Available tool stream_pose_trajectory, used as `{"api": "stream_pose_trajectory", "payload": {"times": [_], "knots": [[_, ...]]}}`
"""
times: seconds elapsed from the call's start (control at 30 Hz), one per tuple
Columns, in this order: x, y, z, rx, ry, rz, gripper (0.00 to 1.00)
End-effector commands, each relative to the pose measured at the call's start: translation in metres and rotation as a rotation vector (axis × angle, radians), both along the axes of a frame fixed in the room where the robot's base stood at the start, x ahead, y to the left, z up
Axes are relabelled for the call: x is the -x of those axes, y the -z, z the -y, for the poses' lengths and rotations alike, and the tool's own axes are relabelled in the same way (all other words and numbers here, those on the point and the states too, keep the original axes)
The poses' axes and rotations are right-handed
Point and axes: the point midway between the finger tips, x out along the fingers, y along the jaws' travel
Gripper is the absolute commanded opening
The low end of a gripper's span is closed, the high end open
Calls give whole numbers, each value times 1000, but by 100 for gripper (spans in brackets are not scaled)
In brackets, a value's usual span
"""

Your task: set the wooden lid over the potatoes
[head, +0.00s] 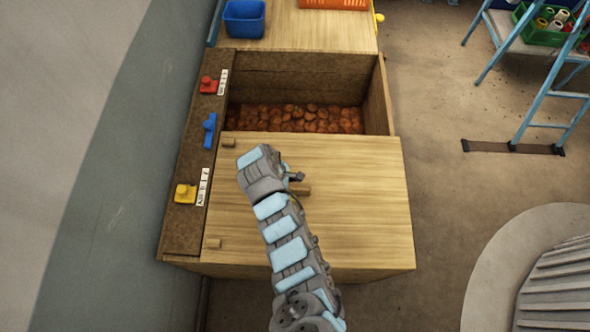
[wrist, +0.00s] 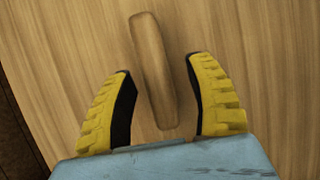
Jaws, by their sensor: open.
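The wooden lid (head: 350,220) is a pale board lying over the near part of a wooden bin; its surface fills most of the wrist view (wrist: 250,40). Reddish-brown potatoes (head: 310,119) show in the uncovered far part of the bin. A wooden bar handle (head: 301,189) sits on the lid. In the wrist view the handle (wrist: 153,70) stands between the two yellow fingers of my gripper (wrist: 158,75), which is open. The fingers are apart from the handle on both sides. In the head view my arm hides part of the lid.
The bin's left ledge (head: 180,225) carries a red knob (head: 208,85), a blue handle (head: 209,130) and a yellow knob (head: 185,193). Small wooden blocks (head: 229,142) sit at the lid's left edge. A blue tub (head: 244,18) and an orange crate (head: 334,3) stand behind.

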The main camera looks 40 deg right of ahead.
Motion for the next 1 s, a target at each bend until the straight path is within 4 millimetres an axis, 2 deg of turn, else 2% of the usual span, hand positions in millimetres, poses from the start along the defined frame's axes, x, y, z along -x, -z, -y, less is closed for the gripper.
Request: {"api": "stream_pose_trajectory", "payload": {"times": [0.3,0.5,1.0], "knots": [[-15,-45,-13,1,-2,5,54],[-20,-64,-18,0,0,1,54],[-21,-70,-20,-1,0,1,54]]}}
